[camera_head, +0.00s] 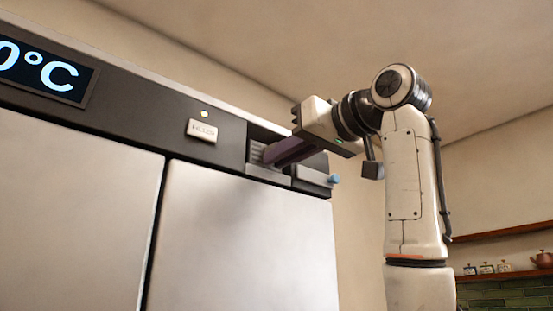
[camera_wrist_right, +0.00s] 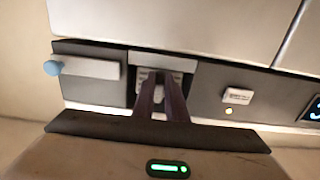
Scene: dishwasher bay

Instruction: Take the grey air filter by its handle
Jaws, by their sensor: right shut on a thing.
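The grey air filter (camera_head: 257,153) sits in a slot in the dark upper panel of the steel machine, near the panel's right end. Its ridged face also shows in the right wrist view (camera_wrist_right: 178,78), partly hidden by my fingers. My right gripper (camera_head: 270,158) reaches in from the right, with its dark fingers at the front of the filter. It is shut on the filter's handle; the handle itself is mostly hidden between the fingers. The fingers also show in the right wrist view (camera_wrist_right: 165,85). My left gripper is in neither view.
A grey block with a blue knob (camera_head: 333,179) is close beside the slot, right of it. A small labelled plate (camera_head: 202,130) and a lit yellow lamp are left of it. A temperature display (camera_head: 45,68) is further left. Shelves with jars (camera_head: 487,268) stand at far right.

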